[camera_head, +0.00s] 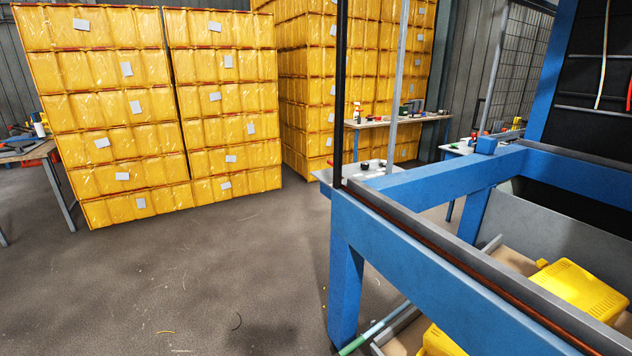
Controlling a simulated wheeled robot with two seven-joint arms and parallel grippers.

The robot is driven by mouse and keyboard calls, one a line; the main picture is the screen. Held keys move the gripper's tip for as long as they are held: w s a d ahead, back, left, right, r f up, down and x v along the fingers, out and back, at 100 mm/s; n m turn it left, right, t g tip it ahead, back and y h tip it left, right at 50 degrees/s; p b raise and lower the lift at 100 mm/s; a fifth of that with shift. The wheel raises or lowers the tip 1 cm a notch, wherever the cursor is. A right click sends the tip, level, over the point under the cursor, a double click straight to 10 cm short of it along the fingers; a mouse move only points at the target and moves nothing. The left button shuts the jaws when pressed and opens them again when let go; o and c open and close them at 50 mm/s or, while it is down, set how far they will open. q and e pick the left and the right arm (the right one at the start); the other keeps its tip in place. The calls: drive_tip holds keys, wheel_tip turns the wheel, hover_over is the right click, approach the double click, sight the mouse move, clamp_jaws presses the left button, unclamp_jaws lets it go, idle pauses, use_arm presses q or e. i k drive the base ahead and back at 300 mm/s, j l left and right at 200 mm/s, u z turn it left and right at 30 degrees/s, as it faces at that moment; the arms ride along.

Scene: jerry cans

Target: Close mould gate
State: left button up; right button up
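A large blue machine frame (450,265) fills the right side of the head view. A grey rail with a rust-coloured edge (478,270) runs along its top beam. A black upright post (340,90) and a grey upright post (398,80) rise near the frame's corner; I cannot tell whether they belong to the mould gate. Yellow jerry cans (572,288) lie low inside the frame, partly hidden by the blue beam. Neither of my grippers shows in this view.
Tall stacks of wrapped yellow jerry cans (105,105) stand at the back. A workbench (15,152) is at the far left, and another table (400,122) with tools is behind the frame. The grey floor (200,270) at front left is open, with small scraps.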

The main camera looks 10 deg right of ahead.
sight(523, 3)
drive_tip(key=i+j+u, duration=0.35)
drive_tip(key=i, duration=0.5)
drive_tip(key=i+l+u, duration=0.1)
drive_tip(key=i+u, duration=0.3)
drive_tip(key=i, duration=0.45)
drive_tip(key=i+l+z, duration=0.2)
drive_tip(key=i, duration=0.3)
drive_tip(key=i+z, duration=0.2)
drive_tip(key=i, duration=0.25)
drive_tip(key=i+j+z, duration=0.2)
drive_tip(key=i, duration=0.3)
drive_tip(key=i+z, duration=0.2)
drive_tip(key=i, duration=0.3)
drive_tip(key=i+j+z, duration=0.2)
drive_tip(key=i, duration=0.25)
drive_tip(key=i+j+z, duration=0.2)
drive_tip(key=i, duration=0.25)
drive_tip(key=i+l+z, duration=0.15)
drive_tip(key=i+z, duration=0.8)
drive_tip(key=i+j+z, duration=0.1)
drive_tip(key=i+z, duration=0.4)
drive_tip(key=i+j+z, duration=0.3)
drive_tip(key=z, duration=0.2)
drive_tip(key=i+j+z, duration=0.15)
drive_tip(key=i+z, duration=0.3)
drive_tip(key=i+j+z, duration=0.4)
drive_tip(key=l, duration=0.1)
